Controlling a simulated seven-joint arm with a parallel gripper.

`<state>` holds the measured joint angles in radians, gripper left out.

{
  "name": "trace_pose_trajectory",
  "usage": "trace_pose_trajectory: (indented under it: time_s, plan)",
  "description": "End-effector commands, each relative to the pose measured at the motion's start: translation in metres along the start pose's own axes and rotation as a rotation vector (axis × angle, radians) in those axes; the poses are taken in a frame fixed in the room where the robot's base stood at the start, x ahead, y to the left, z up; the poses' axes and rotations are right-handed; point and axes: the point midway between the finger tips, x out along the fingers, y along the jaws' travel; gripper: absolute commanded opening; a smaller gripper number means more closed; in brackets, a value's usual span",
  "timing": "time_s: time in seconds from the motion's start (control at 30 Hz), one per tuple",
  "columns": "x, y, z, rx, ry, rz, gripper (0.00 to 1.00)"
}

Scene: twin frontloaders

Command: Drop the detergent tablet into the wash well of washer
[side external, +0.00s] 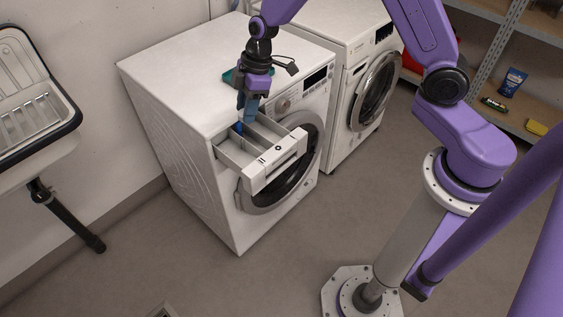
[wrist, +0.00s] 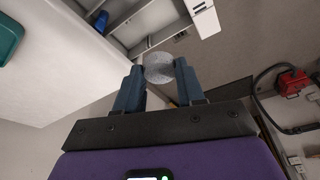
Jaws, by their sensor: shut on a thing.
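My gripper (side external: 247,116) points down at the open detergent drawer of the near washer (side external: 180,75). In the wrist view my gripper (wrist: 159,72) is shut on the round, pale grey speckled detergent tablet (wrist: 159,67). The tablet cannot be made out in the side view. The white drawer (side external: 275,160) is pulled out, with several long wells and dark marks on its front. It also shows at the top of the wrist view (wrist: 203,18). A blue piece (side external: 239,128) sits in one well, towards the left. I cannot tell which well the tablet is over.
A teal tray (side external: 231,77) lies on the near washer's top. A second washer (side external: 345,75) stands beside it, to the right. A sink (side external: 35,110) is at the left, and a shelf with a blue pouch (side external: 512,81) is at the right. The floor before the washers is clear.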

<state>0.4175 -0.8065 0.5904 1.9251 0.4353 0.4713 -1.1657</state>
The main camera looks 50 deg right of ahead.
Motion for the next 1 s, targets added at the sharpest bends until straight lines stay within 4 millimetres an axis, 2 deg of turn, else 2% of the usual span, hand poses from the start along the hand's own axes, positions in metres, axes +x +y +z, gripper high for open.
trace_pose_trajectory:
  time_s: [0.2, 0.4, 0.8, 0.83, 0.9, 1.0]
  plan:
    - [0.024, 0.0, 0.008, 0.003, -0.002, -0.002, 0.09]
    - [0.038, 0.0, 0.011, 0.002, -0.002, 0.0, 0.09]
    - [0.043, 0.0, 0.013, 0.003, -0.001, 0.002, 0.09]
    - [0.043, 0.0, 0.013, 0.003, -0.001, 0.002, 0.48]
    - [0.043, 0.0, 0.013, 0.003, -0.001, 0.002, 0.68]
    - [0.043, 0.0, 0.013, 0.003, -0.001, 0.002, 0.68]
